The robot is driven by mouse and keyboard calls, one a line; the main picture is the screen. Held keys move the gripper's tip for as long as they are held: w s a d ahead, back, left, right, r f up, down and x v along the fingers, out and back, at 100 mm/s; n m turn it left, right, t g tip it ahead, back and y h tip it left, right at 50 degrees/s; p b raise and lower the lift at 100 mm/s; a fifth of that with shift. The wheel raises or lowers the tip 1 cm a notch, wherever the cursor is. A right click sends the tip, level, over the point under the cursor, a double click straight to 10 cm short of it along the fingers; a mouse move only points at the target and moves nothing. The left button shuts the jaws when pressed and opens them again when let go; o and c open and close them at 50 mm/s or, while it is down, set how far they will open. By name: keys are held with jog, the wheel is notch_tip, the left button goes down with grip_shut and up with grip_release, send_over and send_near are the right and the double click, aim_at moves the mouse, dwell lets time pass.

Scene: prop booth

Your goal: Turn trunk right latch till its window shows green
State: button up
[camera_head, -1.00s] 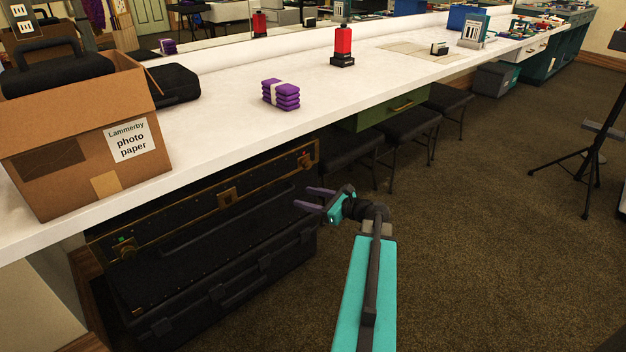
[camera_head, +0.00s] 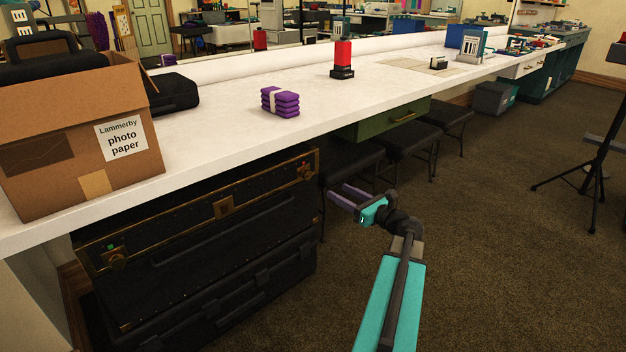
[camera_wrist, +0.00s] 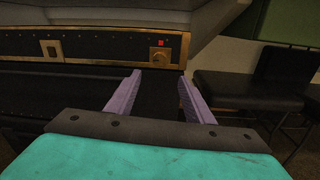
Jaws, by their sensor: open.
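The black trunk (camera_head: 165,222) with brass trim sits under the counter, on top of a black case. Its right latch (camera_head: 305,172) is a brass knob near the trunk's right end, with a small red window (camera_head: 308,163) above it. In the wrist view the latch (camera_wrist: 159,55) and its red window (camera_wrist: 160,43) lie ahead, beyond and between my fingers. The left latch (camera_head: 114,259) has a green window (camera_head: 110,246). My gripper (camera_head: 350,196) is open and empty, to the right of the right latch and apart from it. Its purple fingers (camera_wrist: 160,95) point toward the trunk front.
The white counter (camera_head: 215,130) overhangs the trunk. A cardboard box (camera_head: 60,190) stands on its left end. Black stools (camera_head: 355,160) stand close to the right of the trunk. The carpet (camera_head: 490,250) is open in front and to the right.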

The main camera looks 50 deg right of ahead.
aim_at(309, 175)
jog(key=w+b, duration=0.2)
jog(key=w, duration=0.4)
jog(key=w+b, duration=0.2)
jog(key=w, duration=0.4)
jog(key=shift+w+d+f+b, duration=0.1)
jog(key=shift+d+b, duration=0.1)
jog(key=shift+b, duration=0.15)
jog(key=shift+w, duration=0.75)
jog(key=shift+c, duration=0.5)
jog(key=c, duration=0.9)
jog(key=shift+c, duration=0.2)
